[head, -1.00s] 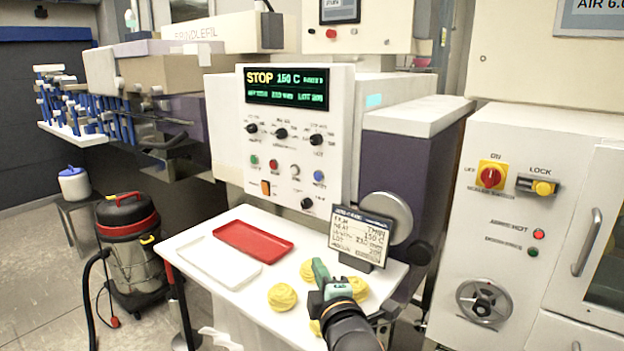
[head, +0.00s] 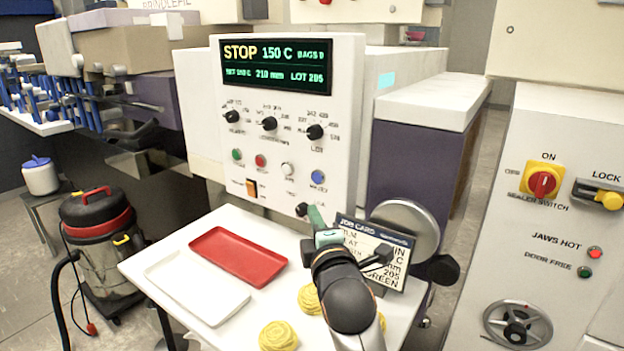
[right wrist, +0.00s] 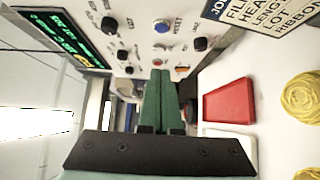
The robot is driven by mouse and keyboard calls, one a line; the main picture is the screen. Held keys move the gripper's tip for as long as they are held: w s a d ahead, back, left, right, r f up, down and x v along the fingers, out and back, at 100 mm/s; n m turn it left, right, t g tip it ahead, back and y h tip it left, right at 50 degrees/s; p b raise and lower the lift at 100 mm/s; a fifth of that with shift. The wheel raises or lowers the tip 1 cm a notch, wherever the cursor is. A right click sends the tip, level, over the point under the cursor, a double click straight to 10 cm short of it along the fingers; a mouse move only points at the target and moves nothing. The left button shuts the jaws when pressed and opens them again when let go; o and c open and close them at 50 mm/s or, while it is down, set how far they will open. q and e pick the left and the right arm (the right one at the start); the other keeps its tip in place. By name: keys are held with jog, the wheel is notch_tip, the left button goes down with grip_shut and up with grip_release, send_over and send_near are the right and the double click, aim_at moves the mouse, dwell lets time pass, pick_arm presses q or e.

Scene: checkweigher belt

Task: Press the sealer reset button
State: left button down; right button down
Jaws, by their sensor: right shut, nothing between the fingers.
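The control panel (head: 340,110) has a row of round buttons: green (head: 236,154), red (head: 260,160), white (head: 287,168) and blue (head: 318,177). The blue button also shows at the top of the right wrist view (right wrist: 162,25), beside a small label that seems to read RESET. My right gripper (head: 314,210) has green fingers, shut and empty, in front of the panel's lower right, below the blue button in the head view. In the right wrist view its fingertips (right wrist: 160,72) point at the panel, apart from the blue button. My left gripper is not in view.
A job card (head: 385,245) stands right beside my right gripper. The white table (head: 135,262) holds a red tray (head: 240,255), a white tray (head: 190,290) and yellow coils (head: 278,336). A black knob (head: 302,209) sits low on the panel. The cabinet carries a red-yellow sealer switch (head: 543,182).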

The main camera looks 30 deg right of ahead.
jog(key=shift+r, duration=0.1)
dwell(0.3)
jog(key=p, duration=0.1)
send_near(312, 177)
jog(key=w+a, duration=0.1)
jog(key=w, duration=0.3)
jog(key=shift+w+d+p, duration=0.15)
jog(key=shift+w+d, duration=0.2)
jog(key=shift+d, duration=0.45)
jog(key=shift+w+d+p, duration=0.15)
jog(key=shift+w+d, duration=0.15)
jog(key=shift+d, duration=0.55)
